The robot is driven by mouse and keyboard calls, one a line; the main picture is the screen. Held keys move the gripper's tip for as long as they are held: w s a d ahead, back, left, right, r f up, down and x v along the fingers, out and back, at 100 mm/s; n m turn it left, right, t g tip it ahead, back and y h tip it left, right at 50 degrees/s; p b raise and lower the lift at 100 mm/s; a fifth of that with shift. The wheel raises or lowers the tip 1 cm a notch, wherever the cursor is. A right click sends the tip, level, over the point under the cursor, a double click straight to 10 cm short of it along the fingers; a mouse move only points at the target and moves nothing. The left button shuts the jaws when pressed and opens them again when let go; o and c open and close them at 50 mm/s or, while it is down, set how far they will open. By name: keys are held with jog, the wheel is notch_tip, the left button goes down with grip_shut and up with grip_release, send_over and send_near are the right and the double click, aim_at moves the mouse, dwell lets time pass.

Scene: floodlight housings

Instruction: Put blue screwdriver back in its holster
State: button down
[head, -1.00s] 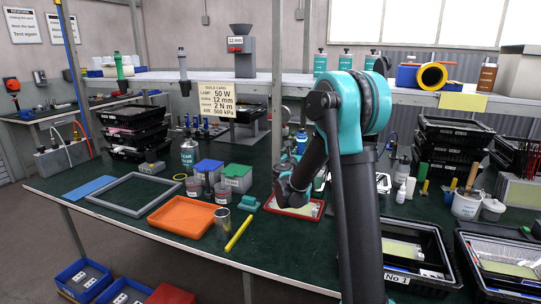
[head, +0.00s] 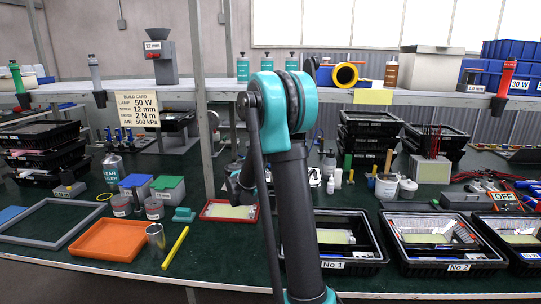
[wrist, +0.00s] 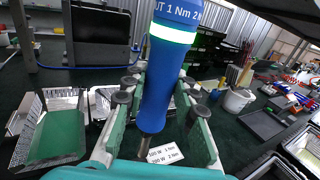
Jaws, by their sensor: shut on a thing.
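The blue screwdriver (wrist: 165,75) is between the fingers of my gripper (wrist: 159,84) in the wrist view. It has a blue body with a pale lit ring and white lettering at the top. Its dark lower end points down toward a small printed label. In the head view my gripper (head: 240,188) is low over the bench, partly hidden by my own arm, and the screwdriver cannot be made out there. Holsters on the shelf edge hold a grey driver (head: 95,70), a green driver (head: 17,78) and a red driver (head: 505,78). I cannot make out an empty holster.
The shelf (head: 205,88) runs above the bench, with a post (head: 206,140) left of my arm. A red tray (head: 207,217), an orange tray (head: 88,253) and black bins (head: 345,263) lie on the bench. A white bucket (head: 386,188) stands right of my arm.

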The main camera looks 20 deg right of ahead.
jog(key=shift+f, duration=6.55)
jog(key=c, duration=1.1)
grip_release()
jog(key=shift+c, duration=0.2)
jog(key=shift+a, duration=0.15)
jog(key=v, duration=1.1)
jog(key=shift+s+a, duration=0.2)
jog(key=shift+s, duration=0.2)
jog(key=shift+a, duration=0.1)
